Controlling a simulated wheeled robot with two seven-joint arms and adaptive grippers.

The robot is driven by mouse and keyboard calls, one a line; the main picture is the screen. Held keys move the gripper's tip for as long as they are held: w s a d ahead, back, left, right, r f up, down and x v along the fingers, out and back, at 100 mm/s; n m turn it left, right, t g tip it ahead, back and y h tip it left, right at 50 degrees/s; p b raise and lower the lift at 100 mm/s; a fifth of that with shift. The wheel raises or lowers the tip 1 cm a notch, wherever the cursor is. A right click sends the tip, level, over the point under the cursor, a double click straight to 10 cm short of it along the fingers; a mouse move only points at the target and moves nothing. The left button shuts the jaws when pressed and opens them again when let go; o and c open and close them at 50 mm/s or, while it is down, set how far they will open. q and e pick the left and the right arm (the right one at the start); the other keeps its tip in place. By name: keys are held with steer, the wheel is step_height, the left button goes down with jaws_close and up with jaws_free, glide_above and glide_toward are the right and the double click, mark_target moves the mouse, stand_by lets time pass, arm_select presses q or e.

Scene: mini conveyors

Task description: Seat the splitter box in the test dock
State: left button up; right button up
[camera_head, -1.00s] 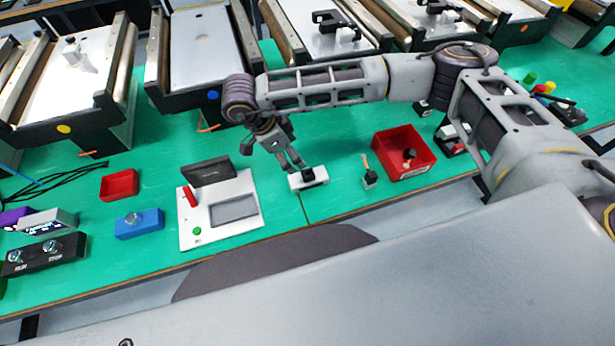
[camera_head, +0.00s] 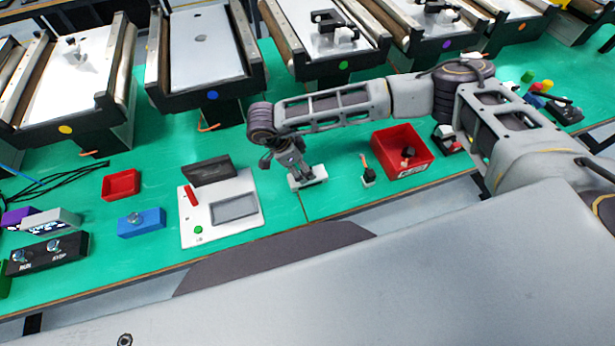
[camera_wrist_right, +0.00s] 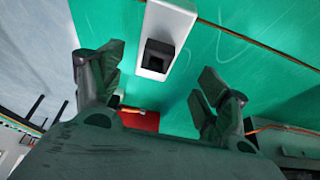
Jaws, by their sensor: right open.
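The white box with a black knob (camera_head: 319,174), which I take to be the splitter box, lies on the green table. It also shows in the right wrist view (camera_wrist_right: 170,22), with its black knob roughly between and beyond my fingers. My left gripper is out of view.
A small black block with an orange tip (camera_head: 368,176) and a red bin (camera_head: 425,165) stand to the right. A blue box (camera_head: 140,222) and a small red tray (camera_head: 120,184) lie left of the dock. Conveyors (camera_head: 205,60) line the back.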

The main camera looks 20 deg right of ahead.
mark_target(322, 177)
steer(key=shift+f, duration=0.15)
steer(key=shift+s+d+f+p, duration=0.1)
steer(key=shift+d+f+p, duration=0.1)
steer(key=shift+f, duration=0.15)
steer(key=shift+s+d+f+p, duration=0.1)
steer(key=shift+f+p, duration=0.05)
steer(key=shift+f, duration=0.2)
steer(key=shift+p+x, duration=0.45)
steer(key=shift+x, duration=1.4)
steer(key=shift+s+a, duration=0.1)
